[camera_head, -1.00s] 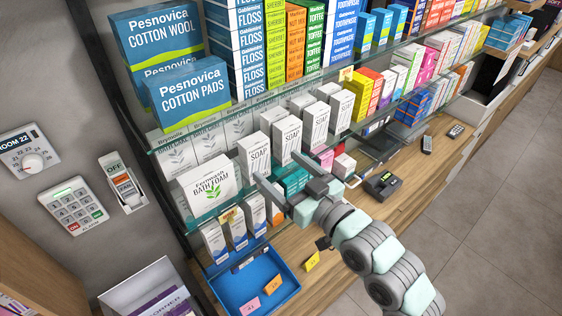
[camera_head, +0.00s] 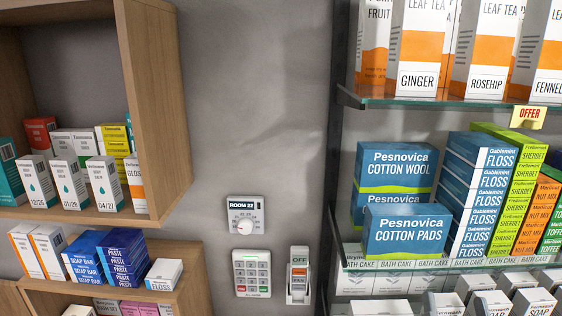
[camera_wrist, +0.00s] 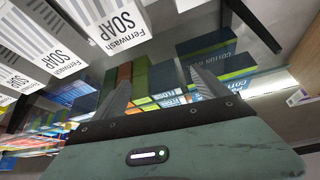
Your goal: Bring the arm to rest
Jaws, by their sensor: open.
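My gripper (camera_wrist: 160,92) shows only in the wrist view, with its two grey fingers apart and nothing between them. White Fernwash soap boxes (camera_wrist: 110,18) stand close to its left side in that view. Beyond the fingers are blue, green and orange boxes and a blue cotton box (camera_wrist: 208,48). The head view does not show the arm or gripper now.
The glass shelves hold cotton boxes (camera_head: 405,230), floss boxes (camera_head: 480,200) and tea boxes (camera_head: 490,50). A wall carries a thermostat dial (camera_head: 245,215), a keypad (camera_head: 252,273) and a switch (camera_head: 299,276). A wooden shelf unit (camera_head: 155,100) with small boxes stands at left.

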